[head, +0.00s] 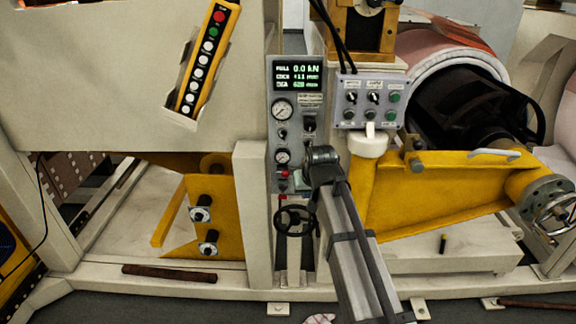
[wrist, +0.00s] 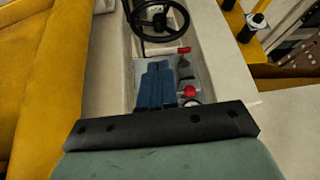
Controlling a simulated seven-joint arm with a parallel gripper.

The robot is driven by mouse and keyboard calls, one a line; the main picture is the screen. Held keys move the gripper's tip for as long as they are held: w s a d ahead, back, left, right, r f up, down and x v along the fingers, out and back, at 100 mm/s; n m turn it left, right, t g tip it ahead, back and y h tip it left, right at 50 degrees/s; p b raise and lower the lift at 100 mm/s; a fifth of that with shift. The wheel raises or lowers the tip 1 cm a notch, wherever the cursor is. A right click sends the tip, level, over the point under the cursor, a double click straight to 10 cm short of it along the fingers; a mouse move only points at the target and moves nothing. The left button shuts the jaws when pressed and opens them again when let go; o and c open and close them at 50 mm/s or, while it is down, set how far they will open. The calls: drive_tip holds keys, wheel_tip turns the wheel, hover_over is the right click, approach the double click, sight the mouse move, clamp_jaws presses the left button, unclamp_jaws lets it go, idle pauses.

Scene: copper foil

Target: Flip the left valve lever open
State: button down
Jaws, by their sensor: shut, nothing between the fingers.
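A grey control panel (head: 296,120) stands in the middle of the head view. Near its foot are a red lever (head: 283,187) and a red knob (head: 284,173) just above it. In the wrist view, which looks from the opposite way up, the red lever (wrist: 183,50) lies to the right, beyond the fingertips, and the red knob (wrist: 189,91) is beside the fingers. I cannot tell for certain whether the lever is open or closed. My gripper (wrist: 157,66) is shut and empty, in front of the lower panel, with a visible sideways gap to the red lever.
A black handwheel (head: 295,220) sits just below the lever. Gauges (head: 282,109) and a switch box (head: 369,101) are above. A yellow arm (head: 440,185) stands to the right, and a pale post (head: 251,210) borders the panel on the left.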

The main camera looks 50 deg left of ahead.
drive_tip(key=w+a+r+m+y, duration=0.1)
drive_tip(key=w+a+r+m, duration=0.1)
drive_tip(key=a+r, duration=0.6)
wheel_tip(320, 180, up, 5)
drive_tip(key=shift+w+a+f, duration=0.2)
drive_tip(key=shift+w+a, duration=0.15)
drive_tip(key=shift+w, duration=0.45)
hover_over(288, 175)
drive_tip(key=w, duration=0.1)
wheel_tip(288, 175, down, 9)
drive_tip(key=shift+w+a+r, duration=0.1)
drive_tip(key=shift+a+r, duration=0.05)
drive_tip(key=shift+r, duration=0.05)
drive_tip(key=shift+s+f, duration=0.35)
drive_tip(key=shift+f, duration=0.5)
drive_tip(key=shift+s+f, duration=0.3)
drive_tip(key=shift+f, duration=0.55)
